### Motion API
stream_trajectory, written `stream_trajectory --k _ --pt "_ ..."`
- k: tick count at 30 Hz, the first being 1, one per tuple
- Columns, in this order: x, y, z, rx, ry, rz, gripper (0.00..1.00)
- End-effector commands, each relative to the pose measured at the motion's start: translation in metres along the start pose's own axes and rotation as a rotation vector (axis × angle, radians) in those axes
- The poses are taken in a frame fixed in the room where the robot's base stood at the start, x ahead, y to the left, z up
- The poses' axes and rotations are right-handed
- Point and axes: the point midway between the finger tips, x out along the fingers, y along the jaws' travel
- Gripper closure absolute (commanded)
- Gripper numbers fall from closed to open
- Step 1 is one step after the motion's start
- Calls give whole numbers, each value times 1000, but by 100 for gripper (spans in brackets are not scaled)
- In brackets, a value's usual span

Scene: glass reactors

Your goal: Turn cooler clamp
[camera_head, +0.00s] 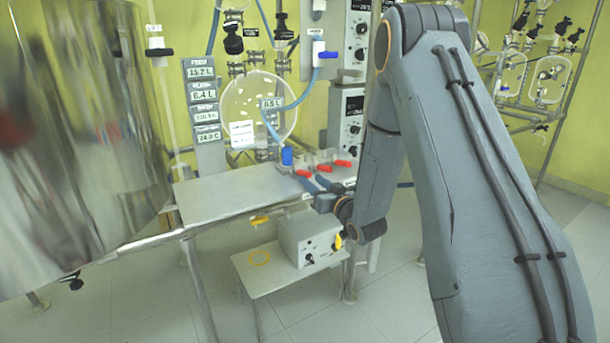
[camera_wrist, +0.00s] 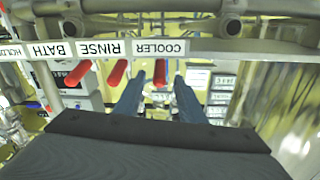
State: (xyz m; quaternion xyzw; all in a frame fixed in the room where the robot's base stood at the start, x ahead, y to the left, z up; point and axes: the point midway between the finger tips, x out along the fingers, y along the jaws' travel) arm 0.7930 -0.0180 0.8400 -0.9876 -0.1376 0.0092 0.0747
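The cooler clamp has a red handle (camera_wrist: 160,72) beside the COOLER label (camera_wrist: 160,47), which reads upside down in the wrist view. My gripper (camera_wrist: 159,88) is open, with one blue finger on each side of this handle. The fingertips reach about level with the handle, and I see a gap on both sides. In the head view, my gripper (camera_head: 311,180) is at the front edge of the bench, close to the leftmost red handle (camera_head: 303,173). Nothing shows between the fingers except the handle.
More red handles stand beside the RINSE label (camera_wrist: 97,48) and the BATH label (camera_wrist: 48,50). A blue-capped fitting (camera_head: 287,156) stands just behind the handles. The metal bench top (camera_head: 225,195) is bare at left. A grey box (camera_head: 308,238) sits on a low table below.

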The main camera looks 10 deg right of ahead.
Motion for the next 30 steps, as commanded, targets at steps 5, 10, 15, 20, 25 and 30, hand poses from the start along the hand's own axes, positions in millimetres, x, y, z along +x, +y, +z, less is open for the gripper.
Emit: stream_trajectory --k 5,10,15,20,25,30 --pt "29 0 0 -1 -1 0 64" --pt "49 -1 0 0 -2 0 64" --pt "58 0 0 0 -2 2 64" --pt "58 0 0 0 -3 2 64" --pt "58 0 0 0 -2 2 79" --pt "58 0 0 0 -2 2 100"
